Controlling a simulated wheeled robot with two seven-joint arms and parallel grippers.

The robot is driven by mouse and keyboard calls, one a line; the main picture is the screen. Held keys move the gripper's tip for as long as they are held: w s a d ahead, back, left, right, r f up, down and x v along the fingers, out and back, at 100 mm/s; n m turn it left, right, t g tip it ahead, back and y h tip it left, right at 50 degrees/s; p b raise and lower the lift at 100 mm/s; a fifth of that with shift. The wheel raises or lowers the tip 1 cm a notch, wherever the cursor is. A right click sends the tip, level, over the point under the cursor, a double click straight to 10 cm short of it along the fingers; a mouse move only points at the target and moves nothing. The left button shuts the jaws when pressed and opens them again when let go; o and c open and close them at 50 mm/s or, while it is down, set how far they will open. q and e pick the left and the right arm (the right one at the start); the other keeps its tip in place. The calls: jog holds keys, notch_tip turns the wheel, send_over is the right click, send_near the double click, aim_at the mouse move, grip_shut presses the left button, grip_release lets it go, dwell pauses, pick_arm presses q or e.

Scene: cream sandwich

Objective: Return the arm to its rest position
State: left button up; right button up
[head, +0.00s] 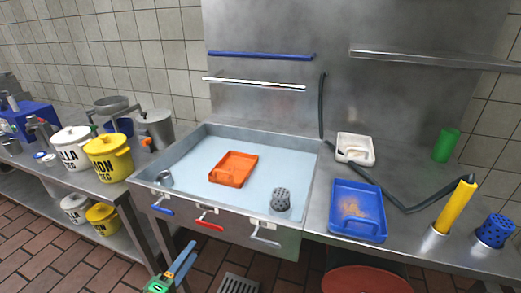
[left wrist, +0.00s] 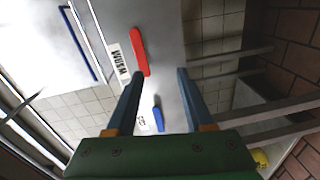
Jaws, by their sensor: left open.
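My left gripper (head: 188,252) shows at the bottom of the head view, low in front of the steel sink unit and over the floor. Its blue fingers are apart with nothing between them. In the left wrist view the two fingers of the left gripper (left wrist: 160,76) reach toward the sink's front panel. The red handle (left wrist: 139,52) and the blue handle (left wrist: 158,118) on that panel show beyond them. I cannot tell the exact gap to the panel. My right gripper is in neither view.
The sink (head: 198,158) holds an orange tray (head: 233,168) and a grey perforated cup (head: 281,199). On the right counter are a blue tray (head: 357,226), a white tray (head: 355,149) and a yellow cylinder (head: 457,206). A yellow bucket (head: 108,160) stands left. Floor shows below.

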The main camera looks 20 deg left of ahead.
pick_arm(q)
jog(key=s+f+m+g+y+p, duration=0.1)
jog(key=s+f+m+g, duration=0.2)
jog(key=f, duration=0.4)
jog(key=s+f+m+g+p, duration=0.2)
jog(key=s+f+m+g, duration=0.15)
jog(key=f, duration=0.35)
jog(key=s+d+f+m+g, duration=0.3)
jog(key=s+f+m, duration=0.1)
jog(key=s, duration=0.4)
jog(key=s+d+f+m+g+p, duration=0.1)
jog(key=s+d+f+m+g, duration=0.2)
jog(key=s, duration=0.6)
jog(key=s+d+f+m+g+p, duration=0.1)
jog(key=s+d+f+m+g, duration=0.2)
jog(key=s+f+m, duration=0.2)
jog(key=s+f, duration=0.2)
jog(key=s, duration=0.1)
jog(key=shift+s+g, duration=0.2)
jog(key=shift+g, duration=0.15)
jog(key=shift+w, duration=0.1)
